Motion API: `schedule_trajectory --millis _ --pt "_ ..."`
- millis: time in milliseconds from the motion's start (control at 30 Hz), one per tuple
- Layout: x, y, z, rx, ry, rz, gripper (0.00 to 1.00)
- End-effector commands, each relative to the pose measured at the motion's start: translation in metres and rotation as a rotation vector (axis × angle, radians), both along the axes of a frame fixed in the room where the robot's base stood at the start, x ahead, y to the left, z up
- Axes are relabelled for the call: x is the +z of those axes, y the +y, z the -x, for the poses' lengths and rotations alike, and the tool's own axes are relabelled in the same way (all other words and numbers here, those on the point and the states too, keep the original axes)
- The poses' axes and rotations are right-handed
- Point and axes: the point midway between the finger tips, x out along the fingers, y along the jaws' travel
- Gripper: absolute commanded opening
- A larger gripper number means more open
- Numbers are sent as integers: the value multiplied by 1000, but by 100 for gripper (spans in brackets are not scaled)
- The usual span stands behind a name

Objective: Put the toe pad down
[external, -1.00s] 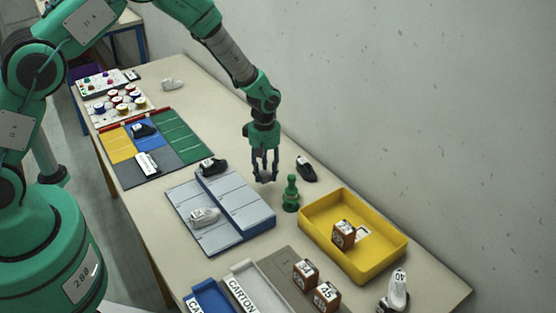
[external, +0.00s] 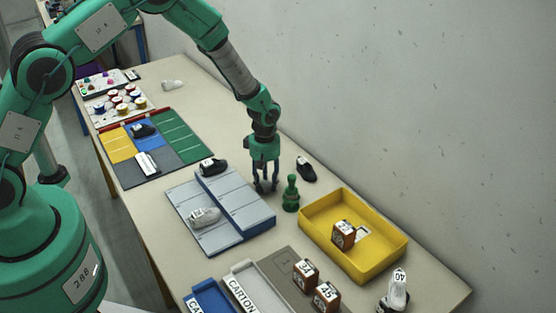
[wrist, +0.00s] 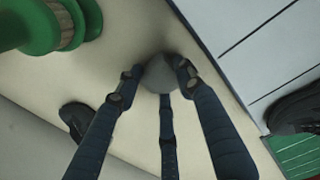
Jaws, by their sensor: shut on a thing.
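The toe pad (wrist: 160,73) is a small grey rounded piece in the wrist view, between the fingertips of my gripper (wrist: 150,82). My gripper is shut on it and points down at the bare table. In the external view my gripper (external: 266,188) is low, close to the tabletop, between the grey-blue panelled rack and the green turned post. The pad is too small and too hidden by the fingers to make out there. I cannot tell whether the pad touches the table.
The green post (external: 291,195) stands close right of my gripper. The panelled rack (external: 240,205) is close left, with a black shoe (external: 212,166) on it. Another black shoe (external: 306,169) lies behind on the table. A yellow tray (external: 318,240) is to the front right.

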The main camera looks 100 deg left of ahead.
Motion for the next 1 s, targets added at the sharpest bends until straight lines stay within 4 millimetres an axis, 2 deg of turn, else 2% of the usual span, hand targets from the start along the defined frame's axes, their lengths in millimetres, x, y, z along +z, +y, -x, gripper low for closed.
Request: schedule_trajectory --millis 333,367,433,467,800,1000 --pt "-3 0 0 0 0 0 22" --pt "-3 0 0 0 0 0 39" --pt "-2 0 0 0 0 0 53" --pt "-2 0 0 0 0 0 56" --pt "-1 0 0 0 0 0 56" --pt "7 0 0 0 -1 -1 56"
